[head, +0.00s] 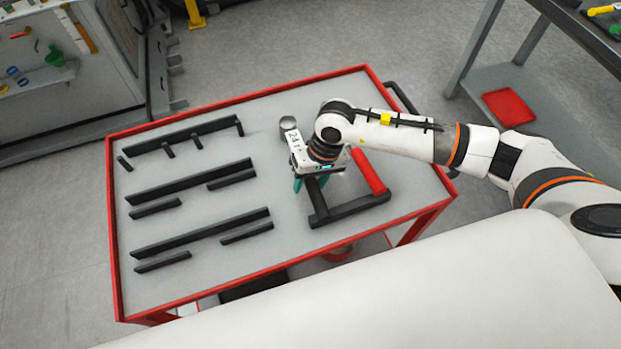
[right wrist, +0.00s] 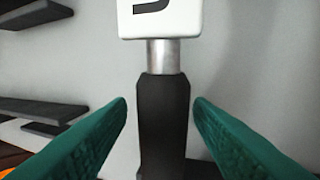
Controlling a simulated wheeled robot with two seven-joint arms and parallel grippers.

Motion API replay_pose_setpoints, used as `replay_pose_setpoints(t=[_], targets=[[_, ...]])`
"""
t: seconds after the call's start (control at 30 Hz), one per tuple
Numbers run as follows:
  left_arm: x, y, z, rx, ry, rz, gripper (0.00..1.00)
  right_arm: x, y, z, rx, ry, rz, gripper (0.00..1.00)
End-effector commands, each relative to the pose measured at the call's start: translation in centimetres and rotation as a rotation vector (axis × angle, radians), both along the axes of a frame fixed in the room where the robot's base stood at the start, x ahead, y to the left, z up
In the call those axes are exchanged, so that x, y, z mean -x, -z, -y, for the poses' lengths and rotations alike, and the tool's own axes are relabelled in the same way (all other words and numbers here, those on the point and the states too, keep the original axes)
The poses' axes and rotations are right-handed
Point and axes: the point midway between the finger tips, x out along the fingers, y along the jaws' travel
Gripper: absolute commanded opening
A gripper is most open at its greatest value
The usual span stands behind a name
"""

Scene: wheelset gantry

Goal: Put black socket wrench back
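The black socket wrench has a black handle (right wrist: 163,125), a silver shaft (right wrist: 166,56) and a white block with a dark mark (right wrist: 160,18). In the head view its white numbered block (head: 296,143) and round grey head (head: 289,123) show beyond my right gripper (head: 311,184), and part of the handle (head: 318,197) shows below. In the right wrist view the teal fingers of my right gripper (right wrist: 160,106) are open, one on each side of the handle, with small gaps. My gripper and forearm hide the wrench's middle in the head view. My left gripper is out of view.
The red-rimmed grey table (head: 290,252) also holds a black angled bar (head: 350,209) and a red handle (head: 369,170) right of the wrench. Several black bars (head: 200,234) lie at the left. A shelf with a red tray (head: 508,107) stands at the right.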

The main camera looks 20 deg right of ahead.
Motion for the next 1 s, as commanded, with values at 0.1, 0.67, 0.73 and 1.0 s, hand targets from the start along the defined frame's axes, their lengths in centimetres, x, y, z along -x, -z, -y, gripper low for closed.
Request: replay_pose_setpoints(t=[0.1, 0.67, 0.73, 1.0], targets=[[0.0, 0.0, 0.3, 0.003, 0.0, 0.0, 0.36, 0.0, 0.0, 0.0, 0.0, 0.0, 0.0, 0.47], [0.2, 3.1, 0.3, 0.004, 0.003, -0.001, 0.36, -0.2, -7.8, 2.2, 0.001, 0.002, 0.007, 0.47], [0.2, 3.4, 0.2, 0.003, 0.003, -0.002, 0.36, -0.2, -9.0, 2.5, 0.001, 0.0, 0.006, 0.47], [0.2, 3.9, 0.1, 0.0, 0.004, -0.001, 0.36, -0.1, -11.5, 3.0, 0.0, 0.001, 0.0, 0.47]])
